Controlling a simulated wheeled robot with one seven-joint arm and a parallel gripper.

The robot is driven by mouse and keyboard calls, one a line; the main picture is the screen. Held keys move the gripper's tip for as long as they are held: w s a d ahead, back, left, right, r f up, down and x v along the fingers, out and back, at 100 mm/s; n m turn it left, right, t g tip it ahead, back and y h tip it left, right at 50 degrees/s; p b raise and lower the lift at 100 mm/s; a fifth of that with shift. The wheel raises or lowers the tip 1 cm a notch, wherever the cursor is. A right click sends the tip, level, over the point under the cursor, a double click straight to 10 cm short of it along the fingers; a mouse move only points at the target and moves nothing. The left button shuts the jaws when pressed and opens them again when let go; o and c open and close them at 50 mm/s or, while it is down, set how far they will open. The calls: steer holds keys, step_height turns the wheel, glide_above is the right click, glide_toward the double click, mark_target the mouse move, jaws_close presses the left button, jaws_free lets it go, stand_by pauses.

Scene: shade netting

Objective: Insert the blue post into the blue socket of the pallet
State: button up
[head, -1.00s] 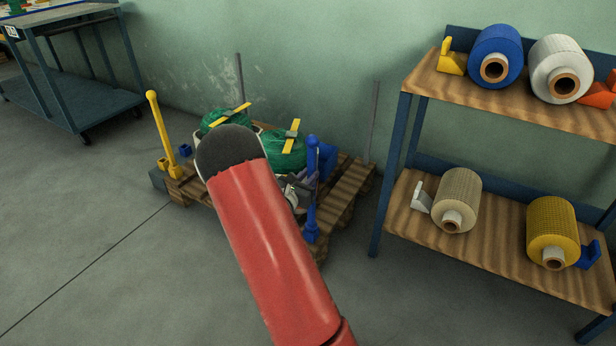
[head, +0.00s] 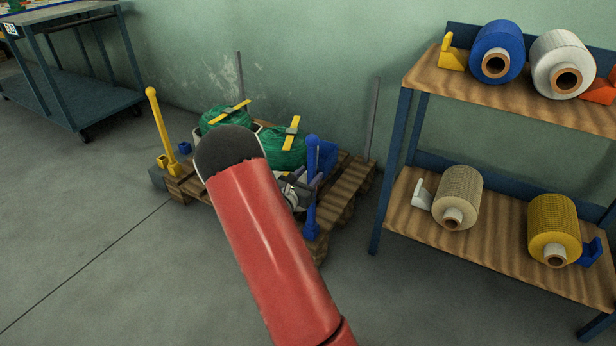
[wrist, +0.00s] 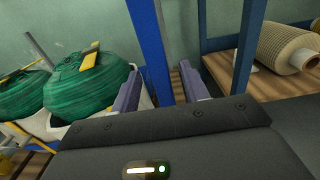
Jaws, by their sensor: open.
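The blue post (head: 312,190) stands upright at the front right corner of the wooden pallet (head: 347,190). Its foot meets a blue base (head: 311,232), which looks like the blue socket; how deep the post sits in it I cannot tell. In the wrist view the blue post (wrist: 151,45) runs between the two fingers of my gripper (wrist: 160,86). The fingers are apart, one on each side, with gaps visible. In the head view my gripper (head: 300,185) is beside the post, partly hidden by my red arm.
Green netting bundles (head: 285,148) with yellow straps sit on the pallet. A yellow post (head: 161,130) stands at its left corner; grey rods rise behind. A shelf with netting rolls (head: 456,198) is close on the right. A blue cart (head: 80,90) stands back left. The front floor is clear.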

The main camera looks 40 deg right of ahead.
steer(key=v, duration=0.7)
steer(key=shift+s+a, duration=0.15)
steer(key=shift+a, duration=0.2)
steer(key=s+a+r+m+g+y+p, duration=0.35)
steer(key=s+r+m+g, duration=0.45)
steer(key=s+r+m, duration=0.55)
steer(key=s+a+r+m+t+y+p, duration=0.1)
steer(key=s+a+r+m+t+y, duration=0.2)
steer(key=a, duration=0.7)
steer(key=s+a+r+m+t+y+p, duration=0.2)
steer(key=s+a+r+m+y, duration=0.4)
steer(key=a+y, duration=0.4)
steer(key=s+a+r+t, duration=0.1)
steer(key=s, duration=0.1)
steer(key=shift+s+r+t, duration=0.3)
steer(key=shift+t, duration=0.1)
